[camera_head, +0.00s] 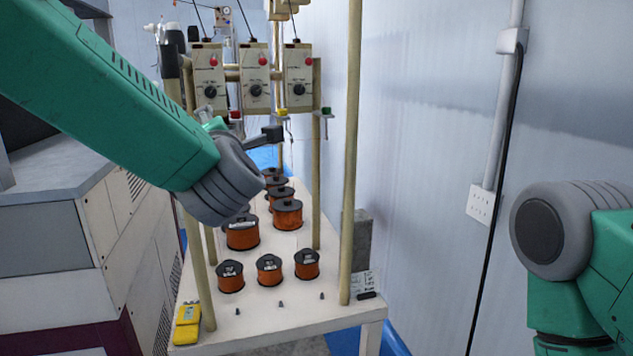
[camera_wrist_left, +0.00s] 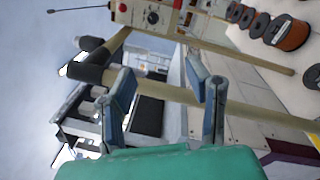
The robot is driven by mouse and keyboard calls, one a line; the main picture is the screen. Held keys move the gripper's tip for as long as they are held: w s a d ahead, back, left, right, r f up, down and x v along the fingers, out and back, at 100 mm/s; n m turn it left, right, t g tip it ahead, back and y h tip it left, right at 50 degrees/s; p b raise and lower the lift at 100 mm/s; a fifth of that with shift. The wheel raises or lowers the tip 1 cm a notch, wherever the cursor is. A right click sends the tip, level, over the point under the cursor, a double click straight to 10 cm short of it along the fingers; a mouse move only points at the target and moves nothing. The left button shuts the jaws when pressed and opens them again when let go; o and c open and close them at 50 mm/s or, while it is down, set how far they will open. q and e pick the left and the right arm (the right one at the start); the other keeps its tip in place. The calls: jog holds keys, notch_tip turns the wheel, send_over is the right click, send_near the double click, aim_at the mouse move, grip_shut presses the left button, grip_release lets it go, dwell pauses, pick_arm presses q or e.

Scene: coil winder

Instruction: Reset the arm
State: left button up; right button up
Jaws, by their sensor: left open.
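My left arm reaches in from the left in the head view, over the winder's table. Its wrist hides most of the left gripper there. In the left wrist view the left gripper (camera_wrist_left: 160,78) is open, with its two fingers apart. A tan post (camera_wrist_left: 160,92) of the frame shows behind and between the fingers; I cannot tell the distance. No object is held. My right arm (camera_head: 570,235) is at the right edge in the head view, bent, beside the wall. Its gripper is out of view.
A white table (camera_head: 245,325) carries several copper wire spools (camera_head: 268,268). Tan posts (camera_head: 350,150) stand around it, with control boxes (camera_head: 255,80) above. A yellow meter (camera_head: 187,325) lies at the front left corner. A grey cabinet (camera_head: 60,235) stands left. Open space lies between table and right arm.

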pick_arm(q)
notch_tip(320, 180, down, 22)
jog(key=s+a+m+g+h+b, duration=0.1)
jog(key=m+g+h, duration=0.25)
jog(key=m, duration=0.55)
jog(key=s+a+f+m+g+h, duration=0.15)
jog(key=s+f+m, duration=0.25)
jog(key=f, duration=0.5)
jog(key=s+a+f+m+g, duration=0.25)
jog(key=s+f, duration=0.25)
jog(key=f, duration=0.4)
jog(key=s+a+f+m+g, duration=0.2)
jog(key=s+f, duration=0.4)
jog(key=s, duration=0.4)
jog(key=s+a+f+m+g+b, duration=0.1)
jog(key=s+f+m+g, duration=0.3)
jog(key=s, duration=0.6)
jog(key=s+a+f+m+g+h+b, duration=0.1)
jog(key=s+a+f+m+g, duration=0.2)
jog(key=s+f+m, duration=0.3)
jog(key=s+f+g, duration=0.1)
jog(key=s+f, duration=0.1)
jog(key=s, duration=0.2)
jog(key=shift+s, duration=0.4)
pick_arm(e)
jog(key=f, duration=0.3)
jog(key=shift+w+d+f, duration=0.1)
jog(key=shift+w+f, duration=0.05)
jog(key=shift+w, duration=0.15)
